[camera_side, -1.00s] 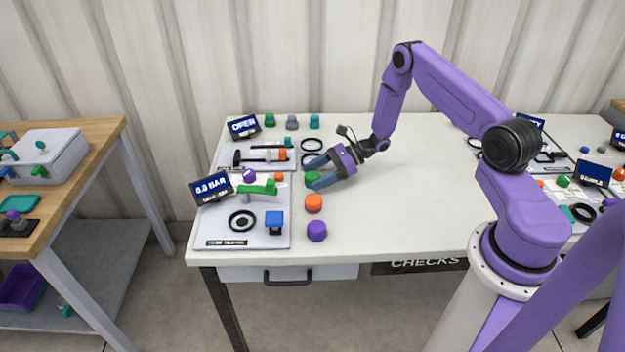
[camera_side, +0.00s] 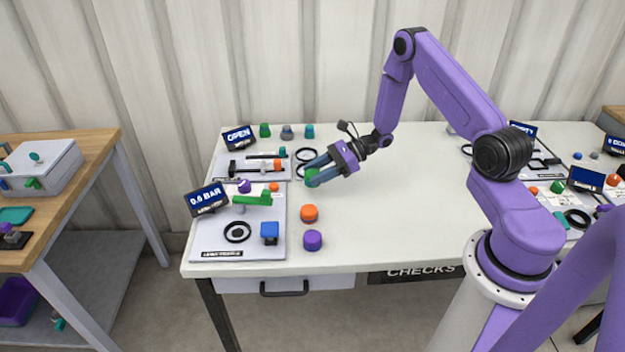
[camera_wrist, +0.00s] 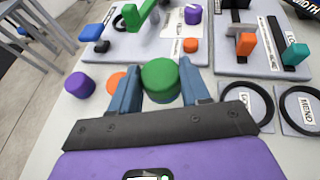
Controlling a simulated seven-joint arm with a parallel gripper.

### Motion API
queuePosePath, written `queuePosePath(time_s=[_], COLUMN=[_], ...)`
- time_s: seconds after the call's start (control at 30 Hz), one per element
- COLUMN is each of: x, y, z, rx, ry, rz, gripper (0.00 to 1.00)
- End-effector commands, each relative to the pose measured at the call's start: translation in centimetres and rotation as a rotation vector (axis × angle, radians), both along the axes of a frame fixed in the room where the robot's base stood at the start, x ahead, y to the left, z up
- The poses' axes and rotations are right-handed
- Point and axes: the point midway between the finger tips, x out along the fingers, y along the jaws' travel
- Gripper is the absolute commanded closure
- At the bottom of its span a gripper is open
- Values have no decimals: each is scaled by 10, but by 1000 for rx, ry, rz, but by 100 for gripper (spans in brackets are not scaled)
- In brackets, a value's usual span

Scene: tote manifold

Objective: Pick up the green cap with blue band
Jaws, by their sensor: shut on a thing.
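The green cap (camera_wrist: 160,78) sits between the two blue-grey fingers of my gripper (camera_wrist: 162,92) in the wrist view. In the side view the green cap (camera_side: 312,178) shows at the fingertips of my gripper (camera_side: 315,174), low over the white table. I cannot tell whether the cap touches the table.
An orange cap (camera_side: 309,213) and a purple cap (camera_side: 313,240) stand in front of my gripper. A fixture plate (camera_side: 205,245) with a green lever (camera_side: 255,199) and blue block (camera_side: 269,231) lies left. Black rings (camera_side: 305,155) lie behind.

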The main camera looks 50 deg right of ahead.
Motion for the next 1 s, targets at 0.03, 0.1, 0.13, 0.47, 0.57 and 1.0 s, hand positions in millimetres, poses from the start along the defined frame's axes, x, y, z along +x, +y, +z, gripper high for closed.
queuePosePath(time_s=[0.03,0.1,0.13,0.47,0.57,1.0], x=[-7,-18,-23,-84,-98,-119], y=[1,2,2,9,10,12], z=[12,24,30,61,67,95], rx=[-1,0,-1,0,0,-3], ry=[-3,-2,-4,-1,0,-8], rz=[0,0,-1,-2,-1,0], gripper=[84,84,84,84,84,84])
